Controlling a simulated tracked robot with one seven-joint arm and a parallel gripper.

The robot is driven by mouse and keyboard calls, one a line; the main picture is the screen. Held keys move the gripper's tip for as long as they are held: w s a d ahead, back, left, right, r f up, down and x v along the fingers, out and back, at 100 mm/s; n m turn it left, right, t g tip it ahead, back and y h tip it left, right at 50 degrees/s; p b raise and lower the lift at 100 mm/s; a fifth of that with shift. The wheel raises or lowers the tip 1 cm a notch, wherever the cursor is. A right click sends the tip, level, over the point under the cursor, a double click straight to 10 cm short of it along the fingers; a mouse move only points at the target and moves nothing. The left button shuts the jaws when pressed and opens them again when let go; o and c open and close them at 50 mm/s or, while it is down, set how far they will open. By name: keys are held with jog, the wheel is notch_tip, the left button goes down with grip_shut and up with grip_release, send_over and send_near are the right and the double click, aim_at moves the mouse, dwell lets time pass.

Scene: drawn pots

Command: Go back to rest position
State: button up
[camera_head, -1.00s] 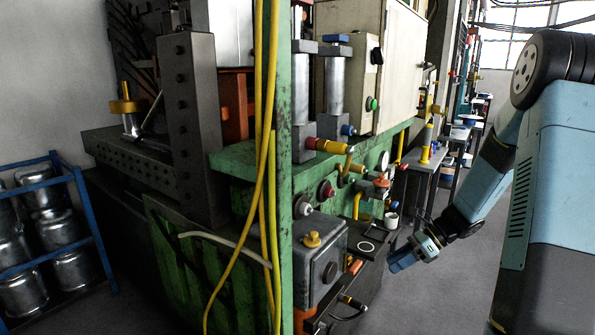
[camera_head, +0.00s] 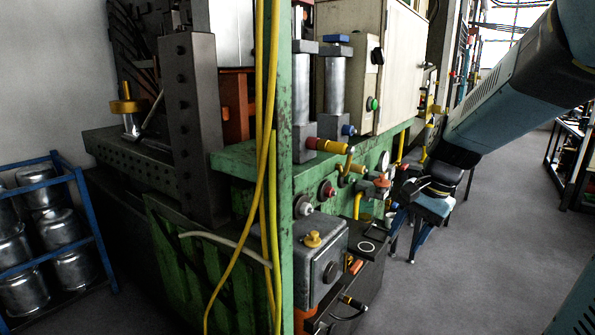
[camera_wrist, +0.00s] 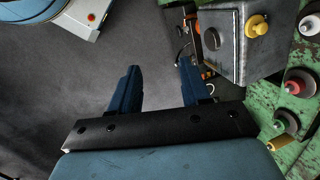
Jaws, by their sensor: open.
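My gripper (camera_head: 402,238) is on the right side of the green machine in the head view, close to the dark ledge at its front right corner. Its blue fingers point down and are apart. The wrist view shows my gripper (camera_wrist: 159,68) open, with only grey floor between the fingers. It holds nothing. My arm reaches in from the upper right of the head view.
The green machine (camera_head: 250,165) fills the middle. Its grey box with a yellow knob (camera_head: 313,239) is near my gripper, also in the wrist view (camera_wrist: 257,26). A blue rack (camera_head: 92,222) of metal pots stands left.

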jog(key=s+r+n+t+h, duration=0.3)
jog(key=s+r+n, duration=0.5)
jog(key=s, duration=0.3)
jog(key=shift+s+d+n+t, duration=0.25)
jog(key=shift+d+n+t, duration=0.05)
jog(key=shift+t, duration=0.5)
